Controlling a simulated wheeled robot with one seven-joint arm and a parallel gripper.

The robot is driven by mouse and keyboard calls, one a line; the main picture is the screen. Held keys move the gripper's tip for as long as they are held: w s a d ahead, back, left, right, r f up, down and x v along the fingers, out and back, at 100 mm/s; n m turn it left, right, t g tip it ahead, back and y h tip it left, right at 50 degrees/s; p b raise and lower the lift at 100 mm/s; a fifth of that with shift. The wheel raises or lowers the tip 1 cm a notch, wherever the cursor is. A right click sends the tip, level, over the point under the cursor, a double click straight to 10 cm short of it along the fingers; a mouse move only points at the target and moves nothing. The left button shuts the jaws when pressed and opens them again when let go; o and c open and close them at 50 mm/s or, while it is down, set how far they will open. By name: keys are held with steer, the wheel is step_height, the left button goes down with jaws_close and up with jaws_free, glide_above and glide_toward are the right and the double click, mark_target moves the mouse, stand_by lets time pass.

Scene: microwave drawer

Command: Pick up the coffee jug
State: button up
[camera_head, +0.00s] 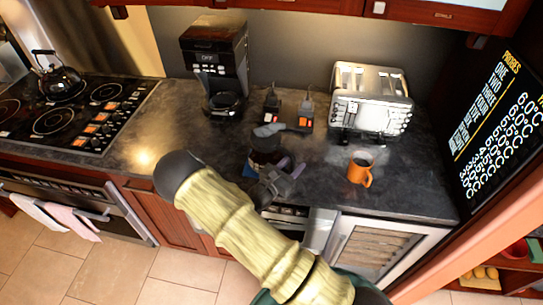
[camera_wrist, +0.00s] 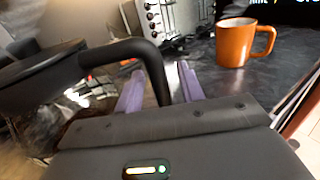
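The coffee jug (camera_head: 264,145) stands on the dark counter near its front edge, with a dark body and a black lid. In the wrist view its black lid (camera_wrist: 45,75) and curved black handle (camera_wrist: 122,50) fill the left side, and its glass body is partly visible below. My gripper (camera_head: 284,172) is at the jug's near right side. In the wrist view the purple fingers of my gripper (camera_wrist: 160,85) are apart, one on each side of the handle's downward part. Thin gaps seem to show between fingers and handle. The handle's lower end is hidden by the gripper body.
An orange mug (camera_head: 360,172) stands to the right of the jug; it shows in the wrist view too (camera_wrist: 235,43). A silver toaster (camera_head: 370,100) and a black coffee machine (camera_head: 215,60) stand behind. A stove with a kettle (camera_head: 58,78) is at left.

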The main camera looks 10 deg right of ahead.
jaws_close()
steer(key=shift+r, duration=0.1)
stand_by(1.3)
